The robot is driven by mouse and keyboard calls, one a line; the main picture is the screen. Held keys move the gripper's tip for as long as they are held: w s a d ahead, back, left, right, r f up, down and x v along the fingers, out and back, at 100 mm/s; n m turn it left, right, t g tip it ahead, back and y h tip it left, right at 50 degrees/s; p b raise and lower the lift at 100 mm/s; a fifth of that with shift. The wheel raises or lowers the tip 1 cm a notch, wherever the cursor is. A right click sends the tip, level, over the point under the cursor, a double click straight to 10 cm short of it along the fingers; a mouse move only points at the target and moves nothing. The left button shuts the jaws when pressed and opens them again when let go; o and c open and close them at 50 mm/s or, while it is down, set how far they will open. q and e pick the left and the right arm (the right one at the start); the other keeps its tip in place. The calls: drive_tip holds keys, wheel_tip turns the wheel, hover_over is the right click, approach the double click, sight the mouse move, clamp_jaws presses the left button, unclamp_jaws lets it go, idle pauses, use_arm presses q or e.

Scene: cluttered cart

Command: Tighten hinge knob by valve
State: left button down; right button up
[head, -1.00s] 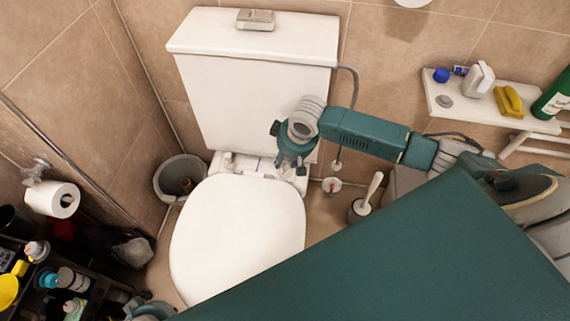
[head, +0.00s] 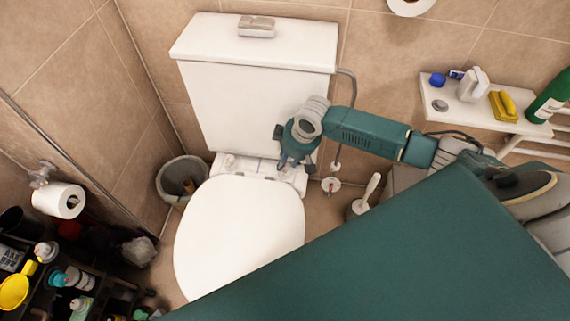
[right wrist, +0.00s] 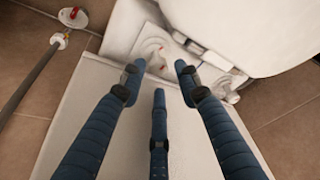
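The white toilet (head: 240,230) stands in the middle of the head view with its lid down. My right gripper (head: 295,165) is over the right rear of the lid, at the hinge strip in front of the tank. In the right wrist view its three blue fingers (right wrist: 160,80) are spread open and empty. The near hinge knob (right wrist: 155,57), pale with red marks, lies just beyond the fingertips; contact cannot be told. The second hinge (right wrist: 230,85) is farther right. The valve (right wrist: 72,17) with a red handle is at upper left, and also in the head view (head: 331,185). My left gripper is not in view.
A hose (right wrist: 40,70) runs by the valve. A toilet brush (head: 366,195) stands right of the toilet, and a grey bin (head: 168,178) left. A shelf (head: 440,118) with bottles and a sponge is at right. A cluttered cart (head: 25,300) is at lower left.

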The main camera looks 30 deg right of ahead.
drive_tip(key=shift+n, duration=0.5)
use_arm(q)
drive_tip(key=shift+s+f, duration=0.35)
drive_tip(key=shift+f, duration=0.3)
